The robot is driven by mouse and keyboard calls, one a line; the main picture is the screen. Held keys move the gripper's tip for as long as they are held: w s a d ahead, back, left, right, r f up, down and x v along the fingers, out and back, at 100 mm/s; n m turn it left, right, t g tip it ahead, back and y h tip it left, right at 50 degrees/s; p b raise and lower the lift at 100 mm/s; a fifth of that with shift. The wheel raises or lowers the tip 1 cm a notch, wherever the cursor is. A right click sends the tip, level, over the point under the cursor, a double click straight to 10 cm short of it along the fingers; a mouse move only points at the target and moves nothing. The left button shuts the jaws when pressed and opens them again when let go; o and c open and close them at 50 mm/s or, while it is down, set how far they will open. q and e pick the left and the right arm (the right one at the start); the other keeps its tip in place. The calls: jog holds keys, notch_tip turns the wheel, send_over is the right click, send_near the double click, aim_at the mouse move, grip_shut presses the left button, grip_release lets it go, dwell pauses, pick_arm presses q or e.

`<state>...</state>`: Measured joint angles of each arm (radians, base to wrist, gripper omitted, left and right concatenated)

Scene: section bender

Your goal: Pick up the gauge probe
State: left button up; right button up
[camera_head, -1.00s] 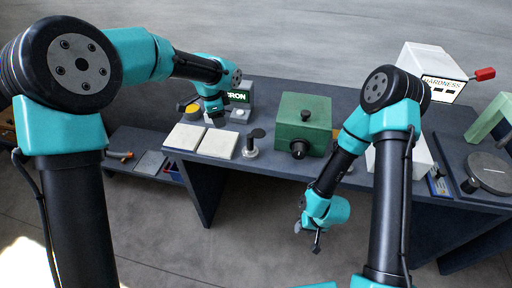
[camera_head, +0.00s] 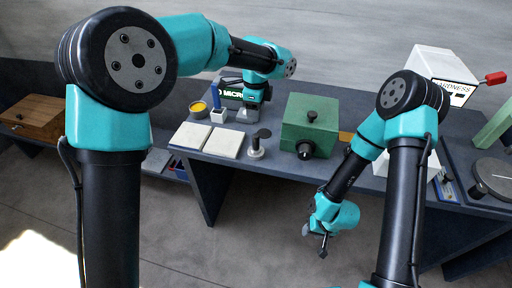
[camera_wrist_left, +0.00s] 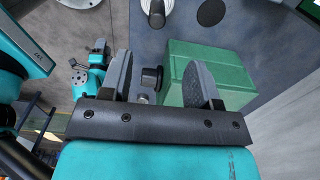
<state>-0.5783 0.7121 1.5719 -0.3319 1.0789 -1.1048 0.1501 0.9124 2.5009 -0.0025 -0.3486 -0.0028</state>
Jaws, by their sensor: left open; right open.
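The likely gauge probe is a slim blue stick (camera_head: 217,98) standing upright in a small white holder (camera_head: 218,116) near the back left of the bench; I cannot be sure it is the probe. My left gripper (camera_head: 250,112) is just right of it, in front of the MICRO-labelled box (camera_head: 229,97), its jaws largely hidden by the wrist. In the left wrist view its open fingers (camera_wrist_left: 160,78) are spread with nothing held, and no blue stick shows there. My right gripper (camera_head: 322,244) hangs open and empty in front of the bench, over the floor.
A yellow-topped round pot (camera_head: 198,109) is left of the white holder. A hardness tester (camera_head: 441,75) stands right.

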aim_at(256, 135)
pick_arm(q)
notch_tip(256, 135, down, 9)
jog(key=shift+r, duration=0.15)
dwell(0.4)
jog(key=shift+s+f, duration=0.15)
jog(key=shift+f, duration=1.15)
jog(key=shift+s+f, duration=0.1)
jog(key=shift+f, duration=1.2)
grip_shut()
